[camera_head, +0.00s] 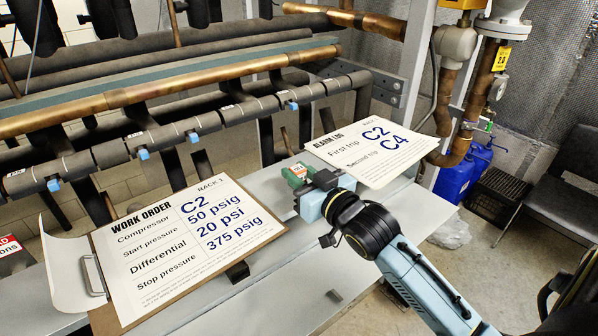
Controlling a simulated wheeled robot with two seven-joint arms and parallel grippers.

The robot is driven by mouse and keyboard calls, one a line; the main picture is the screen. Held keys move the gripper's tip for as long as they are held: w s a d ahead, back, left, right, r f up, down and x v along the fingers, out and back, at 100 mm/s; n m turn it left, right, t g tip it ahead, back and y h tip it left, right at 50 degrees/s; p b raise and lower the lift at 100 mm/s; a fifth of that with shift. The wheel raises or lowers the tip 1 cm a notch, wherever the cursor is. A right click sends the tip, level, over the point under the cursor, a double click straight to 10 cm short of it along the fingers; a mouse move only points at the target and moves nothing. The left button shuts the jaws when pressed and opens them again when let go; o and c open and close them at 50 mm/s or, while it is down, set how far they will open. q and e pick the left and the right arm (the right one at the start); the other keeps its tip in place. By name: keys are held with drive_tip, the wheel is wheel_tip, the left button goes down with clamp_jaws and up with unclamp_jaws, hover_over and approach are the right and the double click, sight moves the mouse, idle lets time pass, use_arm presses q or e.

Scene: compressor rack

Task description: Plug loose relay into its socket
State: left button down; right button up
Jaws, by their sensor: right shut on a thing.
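My right gripper (308,186) reaches in from the lower right, over the grey bench top. It is shut on a small green block with a red and white label, which looks like the relay (294,174). The relay sits at the fingertips, close to the left edge of the alarm log sheet. I cannot tell whether it touches the surface below. No socket can be made out; the gripper and the relay hide the spot beneath them. My left gripper is not in view.
A work order clipboard (185,245) lies at the left on the grey bench (285,290). The alarm log sheet (368,152) is just right of the gripper. Insulated pipes with blue valves and copper pipes (180,88) run behind. A blue jug (458,180) and black crate (496,196) stand right.

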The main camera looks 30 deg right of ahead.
drive_tip(key=o, duration=1.1)
drive_tip(key=shift+c, duration=0.2)
drive_tip(key=shift+s, duration=0.15)
drive_tip(key=s+d, duration=0.1)
drive_tip(key=s, duration=1.2)
